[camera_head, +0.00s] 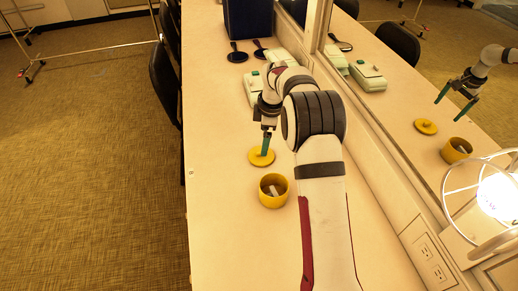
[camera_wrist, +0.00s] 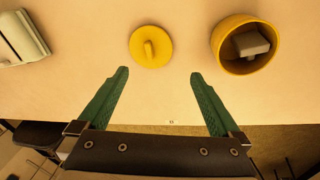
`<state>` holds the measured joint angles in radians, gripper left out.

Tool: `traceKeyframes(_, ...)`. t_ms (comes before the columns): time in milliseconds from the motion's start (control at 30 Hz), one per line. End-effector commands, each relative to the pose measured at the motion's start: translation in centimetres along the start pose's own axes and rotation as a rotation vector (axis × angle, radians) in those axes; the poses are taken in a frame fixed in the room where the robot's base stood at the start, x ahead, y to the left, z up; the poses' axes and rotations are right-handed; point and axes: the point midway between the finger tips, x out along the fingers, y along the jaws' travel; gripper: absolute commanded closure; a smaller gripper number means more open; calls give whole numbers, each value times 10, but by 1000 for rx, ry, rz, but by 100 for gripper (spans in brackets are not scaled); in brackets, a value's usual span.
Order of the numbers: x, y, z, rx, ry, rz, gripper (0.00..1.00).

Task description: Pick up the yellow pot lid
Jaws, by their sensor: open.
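The yellow pot lid (camera_head: 258,158) lies flat on the counter, a round disc with a raised bar-like knob. In the wrist view the lid (camera_wrist: 151,46) is at the top middle, beyond the fingertips, with its knob facing up. My gripper (camera_head: 266,146) has green fingers and appears over the lid in the head view, hiding part of it. In the wrist view my gripper (camera_wrist: 157,74) is wide open with nothing between its fingers, and the fingertips are apart from the lid.
A yellow pot (camera_head: 273,191) with a grey block (camera_wrist: 250,44) inside stands near the lid. Pale green cases (camera_head: 252,90), dark hand mirrors (camera_head: 238,56) and a dark blue box (camera_head: 248,18) are farther back. A wall mirror (camera_head: 400,130) runs along the right. The counter's left side is clear.

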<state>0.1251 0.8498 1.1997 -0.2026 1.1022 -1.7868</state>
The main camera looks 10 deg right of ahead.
Motion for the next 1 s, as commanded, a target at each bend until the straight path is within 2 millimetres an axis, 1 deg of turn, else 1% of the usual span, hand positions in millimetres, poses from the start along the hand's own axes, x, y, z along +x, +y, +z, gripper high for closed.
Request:
traceKeyframes(33,15,-1,0,0,-1,-4,0)
traceKeyframes(100,32,-1,0,0,-1,-4,0)
traceKeyframes(200,48,-1,0,1,0,-2,0)
traceKeyframes(267,54,0,0,1,0,-1,0)
traceKeyframes(400,82,2,0,1,-1,-2,0)
traceKeyframes(500,98,2,0,2,-1,0,0)
traceKeyframes(600,105,2,0,3,-1,1,0)
traceKeyframes(767,105,3,0,4,-1,1,0)
traceKeyframes(800,105,3,0,4,-1,1,4)
traceKeyframes(867,105,3,0,4,-2,1,14)
traceKeyframes(1000,105,3,0,4,-2,1,40)
